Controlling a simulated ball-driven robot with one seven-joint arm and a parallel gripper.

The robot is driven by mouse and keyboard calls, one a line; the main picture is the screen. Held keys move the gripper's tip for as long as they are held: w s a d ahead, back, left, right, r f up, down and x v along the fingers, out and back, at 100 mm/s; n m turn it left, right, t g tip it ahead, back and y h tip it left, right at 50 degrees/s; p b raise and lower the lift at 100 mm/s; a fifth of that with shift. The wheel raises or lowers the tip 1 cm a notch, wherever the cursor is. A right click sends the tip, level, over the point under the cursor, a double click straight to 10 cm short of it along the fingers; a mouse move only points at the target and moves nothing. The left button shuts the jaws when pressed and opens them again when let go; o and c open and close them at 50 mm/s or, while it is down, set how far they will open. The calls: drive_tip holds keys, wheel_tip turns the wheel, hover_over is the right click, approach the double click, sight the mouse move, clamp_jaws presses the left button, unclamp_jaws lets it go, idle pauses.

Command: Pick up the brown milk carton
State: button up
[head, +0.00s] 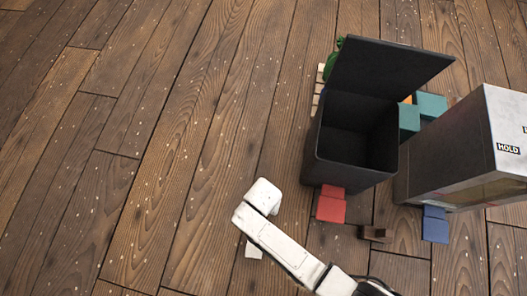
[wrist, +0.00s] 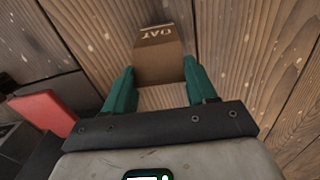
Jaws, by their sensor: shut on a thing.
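Wood floor shows between the fingers nearer the palm. Whether the carton touches the floor I cannot tell. In the head view my white arm reaches up from the bottom edge and bends; my gripper and the carton in it cannot be made out there.
A black bin (head: 350,150) with its lid raised stands right of my arm, a red block (head: 330,204) at its foot. A large grey box (head: 462,150) marked "HOLD" stands at right. A small dark brown object (head: 372,234) and a blue block (head: 435,224) lie nearby. Floor at left is clear.

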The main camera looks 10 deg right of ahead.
drive_tip(key=shift+c, duration=0.7)
